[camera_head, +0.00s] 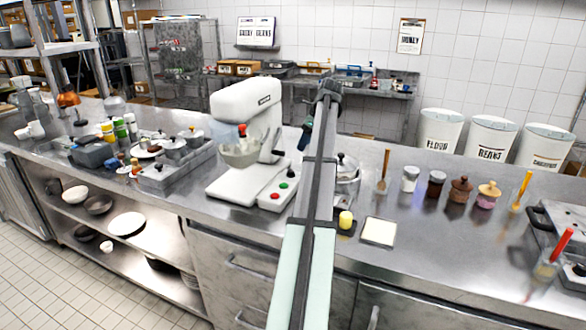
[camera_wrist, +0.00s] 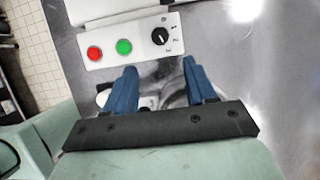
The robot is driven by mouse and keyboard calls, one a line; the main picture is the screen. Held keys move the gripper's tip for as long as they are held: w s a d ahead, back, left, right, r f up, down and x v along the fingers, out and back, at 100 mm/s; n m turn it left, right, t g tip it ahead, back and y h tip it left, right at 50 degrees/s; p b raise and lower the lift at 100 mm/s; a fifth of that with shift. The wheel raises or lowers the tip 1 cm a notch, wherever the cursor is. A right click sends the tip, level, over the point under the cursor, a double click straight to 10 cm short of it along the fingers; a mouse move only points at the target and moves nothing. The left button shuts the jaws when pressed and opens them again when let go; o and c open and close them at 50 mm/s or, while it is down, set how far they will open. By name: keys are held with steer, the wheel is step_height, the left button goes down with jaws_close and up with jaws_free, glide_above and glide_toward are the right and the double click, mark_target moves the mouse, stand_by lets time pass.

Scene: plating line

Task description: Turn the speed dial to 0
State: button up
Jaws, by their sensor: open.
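The speed dial (camera_wrist: 160,36) is a small black knob on the white control panel (camera_wrist: 110,30) at the mixer's base. Small marks lie around it, too small to read surely, so its setting is unclear. A green button (camera_wrist: 124,46) and a red button (camera_wrist: 95,53) sit beside it. The white stand mixer (camera_head: 262,112) with its bowl (camera_head: 241,152) stands on the counter. My gripper (camera_wrist: 160,66) is open, its blue fingers apart and empty. The dial shows just beyond the fingertips, not between them.
A pot (camera_head: 347,173) stands close to the right of my arm. A yellow-topped item (camera_head: 346,220) and a white square pad (camera_head: 379,231) lie near the counter's front edge. Jars, including a brown one (camera_head: 460,189), stand farther right. A grey tray (camera_head: 172,175) lies left of the mixer.

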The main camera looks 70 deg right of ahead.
mark_target(291, 171)
steer(key=x, duration=1.2)
steer(key=shift+w+f, duration=0.25)
steer(key=shift+f, duration=0.1)
jaws_close()
